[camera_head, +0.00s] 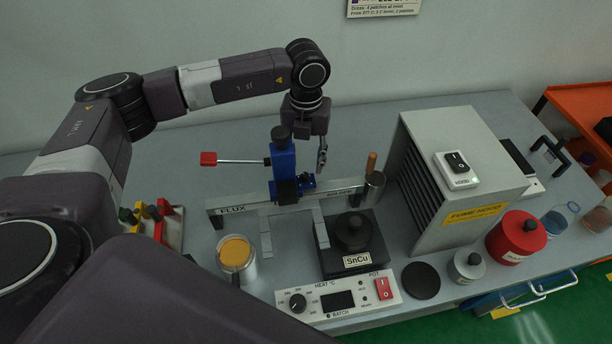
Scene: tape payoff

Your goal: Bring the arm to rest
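My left arm comes in from the left, arches over the bench (178,160) and bends down at the back. My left gripper (321,160) points down, small and seen edge-on, just right of the blue clamp-like post (284,170) with a red-handled lever (209,159). My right gripper is not in view.
A grey fume hood (452,130) stands to the right. In front are an SnCu pot (353,233), a heat control panel (337,300) and an orange-topped jar (236,254). A red canister (516,237) is at the right. Free bench lies behind the rail.

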